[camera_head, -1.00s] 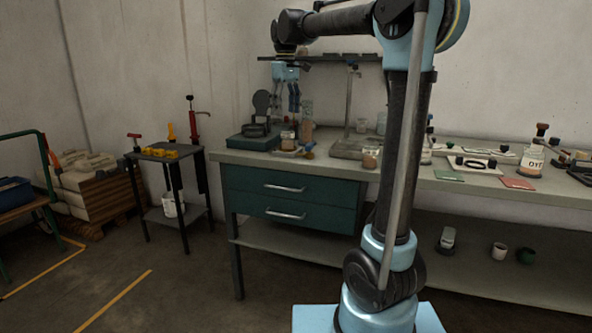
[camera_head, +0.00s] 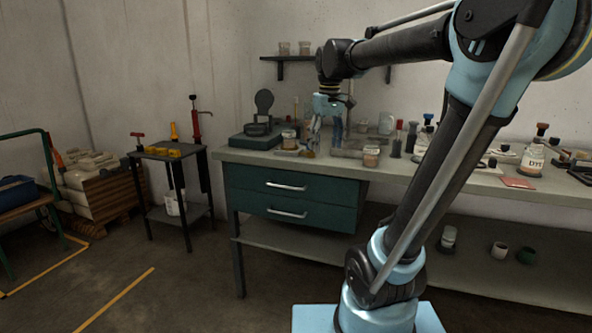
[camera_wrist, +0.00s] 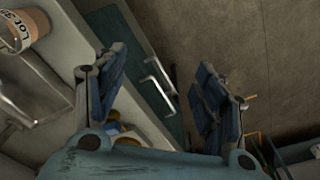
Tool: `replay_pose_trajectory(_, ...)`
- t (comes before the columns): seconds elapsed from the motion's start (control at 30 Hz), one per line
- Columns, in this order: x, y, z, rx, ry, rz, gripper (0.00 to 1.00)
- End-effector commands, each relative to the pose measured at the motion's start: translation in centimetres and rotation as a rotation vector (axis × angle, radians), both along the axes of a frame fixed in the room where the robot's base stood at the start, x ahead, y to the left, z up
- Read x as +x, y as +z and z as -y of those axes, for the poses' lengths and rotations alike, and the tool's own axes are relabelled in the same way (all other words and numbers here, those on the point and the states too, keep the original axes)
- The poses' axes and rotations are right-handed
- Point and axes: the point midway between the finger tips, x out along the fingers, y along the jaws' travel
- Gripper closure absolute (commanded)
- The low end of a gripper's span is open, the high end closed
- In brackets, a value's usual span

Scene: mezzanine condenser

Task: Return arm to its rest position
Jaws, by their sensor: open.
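My gripper (camera_head: 327,135) hangs pointing down from my arm, over the front of the workbench in the head view. Its light blue body and two dark blue fingers show there. In the wrist view my gripper (camera_wrist: 160,95) has its two fingers spread wide apart. Nothing is between them, and the floor and drawer front show past them. The arm leans up to the right, then reaches left to the wrist.
The workbench (camera_head: 262,160) has green drawers (camera_head: 290,197). A wall shelf (camera_head: 281,60) is behind the wrist. A small side table (camera_head: 170,155) stands left. The floor (camera_head: 190,290) in front is clear.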

Motion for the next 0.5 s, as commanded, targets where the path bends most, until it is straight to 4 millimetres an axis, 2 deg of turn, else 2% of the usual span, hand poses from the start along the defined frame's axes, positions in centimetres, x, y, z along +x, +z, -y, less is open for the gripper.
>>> replay_pose_trajectory(0.03, -1.4, -1.2, 1.0, 0.003, -0.030, 0.006, 0.36)
replay_pose_trajectory(0.2, -5.4, -5.2, 3.5, 0.011, -0.123, 0.029, 0.36)
replay_pose_trajectory(0.5, -12.4, -13.5, 7.1, 0.027, -0.292, 0.068, 0.36)
